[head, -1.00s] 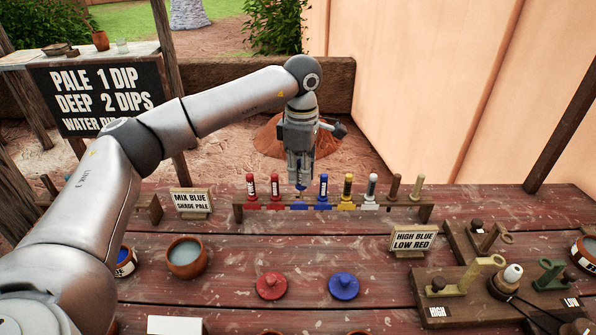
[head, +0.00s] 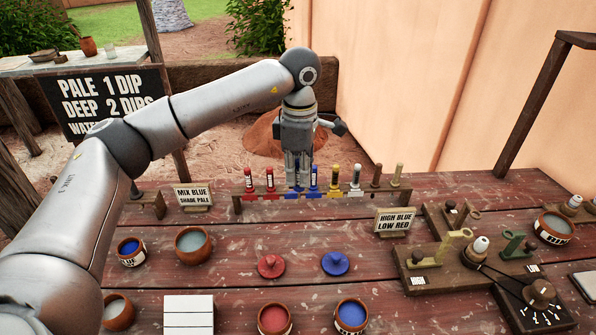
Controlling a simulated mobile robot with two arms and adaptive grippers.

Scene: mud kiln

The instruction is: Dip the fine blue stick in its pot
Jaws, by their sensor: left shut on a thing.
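My left gripper (head: 298,180) points straight down at the rack (head: 240,207) and is shut on a stick standing in a blue-marked slot. The fingers hide most of this stick. Another blue stick (head: 314,178) stands upright just to its right; I cannot tell from the picture which of the two is the fine one. A pot of blue paint with a label reading BLUE (head: 130,259) stands at the left. Another open pot with blue paint (head: 351,315) is at the front edge of the view. My right gripper is not in view.
Red sticks (head: 248,180), a yellow stick (head: 334,178) and a white stick (head: 356,179) share the rack. A water bowl (head: 193,246), red lid (head: 271,266), blue lid (head: 335,263), red pot (head: 275,319) and white tiles (head: 189,315) lie in front. Boards with pegs stand right.

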